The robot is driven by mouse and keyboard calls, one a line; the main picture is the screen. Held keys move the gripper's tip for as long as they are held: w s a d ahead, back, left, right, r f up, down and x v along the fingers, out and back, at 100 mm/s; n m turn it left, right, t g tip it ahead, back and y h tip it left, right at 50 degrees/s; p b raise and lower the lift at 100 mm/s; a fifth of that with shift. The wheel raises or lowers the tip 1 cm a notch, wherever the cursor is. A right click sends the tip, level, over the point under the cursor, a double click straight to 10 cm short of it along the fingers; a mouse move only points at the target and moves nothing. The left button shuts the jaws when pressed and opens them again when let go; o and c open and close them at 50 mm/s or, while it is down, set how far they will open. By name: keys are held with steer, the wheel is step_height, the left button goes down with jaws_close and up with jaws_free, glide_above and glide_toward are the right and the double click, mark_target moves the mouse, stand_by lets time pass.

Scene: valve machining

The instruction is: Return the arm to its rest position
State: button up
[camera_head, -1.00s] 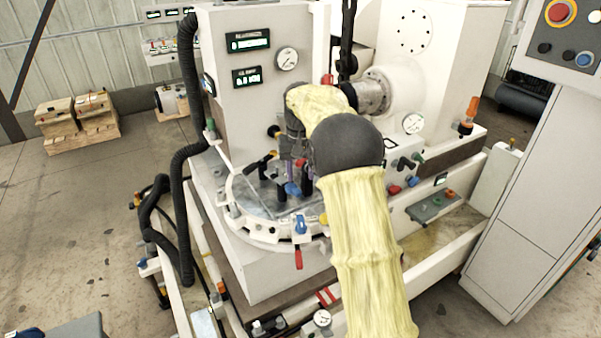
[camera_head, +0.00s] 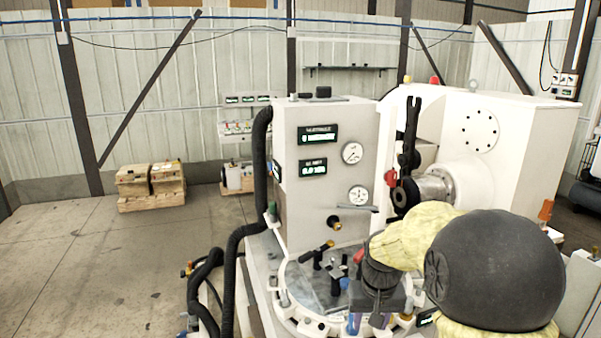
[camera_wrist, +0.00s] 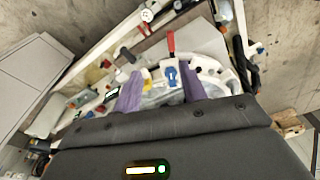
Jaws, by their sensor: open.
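My gripper (camera_head: 370,322) is at the lower edge of the head view, in front of the round machine table (camera_head: 310,285). Its purple fingers are partly cut off there. In the wrist view my gripper (camera_wrist: 161,92) shows two purple fingers spread apart with nothing held between them. A blue-handled part (camera_wrist: 171,76) and a red-handled part (camera_wrist: 171,42) on the white table rim lie beyond the fingers, apart from them as far as I can tell. My arm, in a yellow cover with a dark round joint, is bent at the lower right of the head view.
The white machine housing (camera_head: 335,185) with gauges and displays stands behind the table. A black hose (camera_head: 261,165) runs down its left side. A dark upright tool (camera_head: 408,150) stands right of the gauges. Wooden crates (camera_head: 152,186) sit on open floor at left.

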steer(key=s+f+t, duration=0.1)
steer(key=s+f, duration=0.3)
steer(key=s, duration=1.1)
steer(key=shift+s, duration=0.3)
steer(key=shift+a, duration=0.1)
steer(key=shift+c, duration=0.6)
